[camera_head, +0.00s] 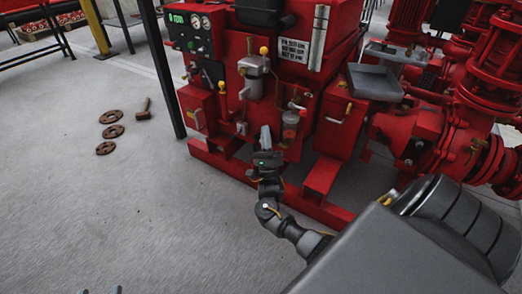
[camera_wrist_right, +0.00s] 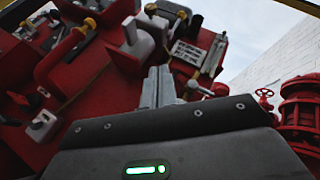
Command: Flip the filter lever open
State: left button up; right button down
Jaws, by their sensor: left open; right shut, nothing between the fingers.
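A grey canister-shaped fitting (camera_head: 253,78) with a yellow-knobbed lever (camera_head: 264,51) is on the front of the red pumpset. I cannot tell for sure which carries the filter lever. My right gripper (camera_head: 266,132) is shut and empty, pointing up just left of the smaller fitting; its fingers also show in the right wrist view (camera_wrist_right: 159,86). I see no clear contact. My left gripper (camera_head: 101,291) shows only as two separated fingertips at the bottom edge, away from the pumpset.
A control panel with gauges (camera_head: 190,30) is at upper left of the pumpset. A grey tray (camera_head: 374,82) and red pipework (camera_head: 490,85) are at right. A dark post (camera_head: 160,65) stands left.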

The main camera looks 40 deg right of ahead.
notch_tip(320, 180, down, 8)
jog(key=a+n+g+y+p, duration=0.2)
jog(key=n+g+y+p, duration=0.2)
jog(key=n+y+p, duration=0.3)
jog(key=shift+n+g+y+p, duration=0.3)
jog(key=shift+n+y+p, duration=0.1)
jog(key=shift+n+p, duration=1.85)
jog(key=shift+s+m, duration=0.1)
jog(key=shift+m, duration=0.15)
